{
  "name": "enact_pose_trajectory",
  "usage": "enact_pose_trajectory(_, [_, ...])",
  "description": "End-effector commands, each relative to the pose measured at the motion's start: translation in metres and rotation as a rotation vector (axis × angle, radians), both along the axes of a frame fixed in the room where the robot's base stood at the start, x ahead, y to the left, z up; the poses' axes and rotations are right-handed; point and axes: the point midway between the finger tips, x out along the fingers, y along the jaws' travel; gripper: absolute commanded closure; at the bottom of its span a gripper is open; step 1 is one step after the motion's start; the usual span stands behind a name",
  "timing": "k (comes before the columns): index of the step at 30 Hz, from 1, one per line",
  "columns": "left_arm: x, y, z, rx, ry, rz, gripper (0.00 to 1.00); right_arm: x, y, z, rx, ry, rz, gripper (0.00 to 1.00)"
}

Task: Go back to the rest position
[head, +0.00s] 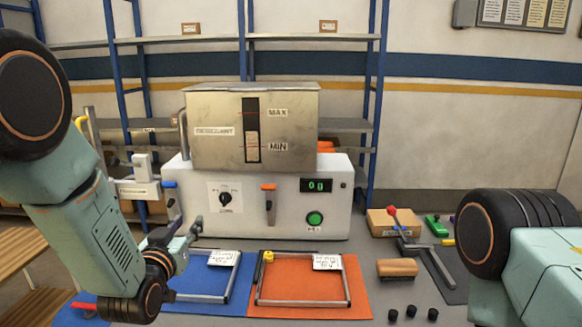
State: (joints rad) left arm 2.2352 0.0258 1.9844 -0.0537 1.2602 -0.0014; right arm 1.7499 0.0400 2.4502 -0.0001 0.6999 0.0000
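My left arm comes in from the left and bends down to its wrist near the front edge. My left gripper (184,226) points up and away, in front of the left side of the white washer (335,220). Its dark fingers look spread apart, with nothing visible between them. My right arm shows only partly at the right edge. My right gripper is out of view. The washer carries a metal tank (210,105) marked MAX and MIN, a black knob (225,198), an orange-topped lever (268,204), a green button (315,218) and a lit display (317,185).
An orange mat (347,285) and a blue mat (190,308) with metal frames lie in front of the washer. A brush (397,268), a cardboard box (381,222), a red-knobbed lever (393,211) and black caps (411,311) are at right. Blue shelving (376,60) stands behind.

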Motion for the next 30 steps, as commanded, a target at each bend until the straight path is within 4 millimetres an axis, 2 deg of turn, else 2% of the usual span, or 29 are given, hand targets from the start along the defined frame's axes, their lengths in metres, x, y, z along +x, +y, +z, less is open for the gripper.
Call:
enact_pose_trajectory(1, [-0.006,0.0,-0.014,0.0,0.056,0.002,0.66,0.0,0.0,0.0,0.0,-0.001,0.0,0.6])
enact_pose_trajectory(8, [-0.04,0.002,-0.079,-0.002,0.277,0.011,0.66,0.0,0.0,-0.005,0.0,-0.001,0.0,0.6])
enact_pose_trajectory(11, [-0.061,0.002,-0.112,-0.003,0.378,0.015,0.66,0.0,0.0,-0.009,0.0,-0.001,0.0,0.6])
enact_pose_trajectory(14, [-0.09,0.003,-0.152,-0.004,0.499,0.019,0.66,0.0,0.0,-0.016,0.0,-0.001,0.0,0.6])
enact_pose_trajectory(15, [-0.107,0.003,-0.174,-0.004,0.564,0.02,0.66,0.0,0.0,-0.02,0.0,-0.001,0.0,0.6])
enact_pose_trajectory(17, [-0.133,0.003,-0.202,-0.005,0.654,0.023,0.66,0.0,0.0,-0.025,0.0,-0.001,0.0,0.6])
enact_pose_trajectory(18, [-0.152,0.003,-0.223,-0.006,0.719,0.026,0.66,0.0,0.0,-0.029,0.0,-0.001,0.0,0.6])
enact_pose_trajectory(21, [-0.202,0.004,-0.267,-0.007,0.874,0.032,0.66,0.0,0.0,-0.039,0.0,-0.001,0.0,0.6])
enact_pose_trajectory(23, [-0.234,0.004,-0.291,-0.008,0.966,0.035,0.66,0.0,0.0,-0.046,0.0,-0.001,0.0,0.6])
enact_pose_trajectory(27, [-0.314,0.004,-0.341,-0.01,1.18,0.041,0.66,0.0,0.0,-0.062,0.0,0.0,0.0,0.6])
enact_pose_trajectory(30, [-0.368,0.004,-0.369,-0.01,1.318,0.045,0.66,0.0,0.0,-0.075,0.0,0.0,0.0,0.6])
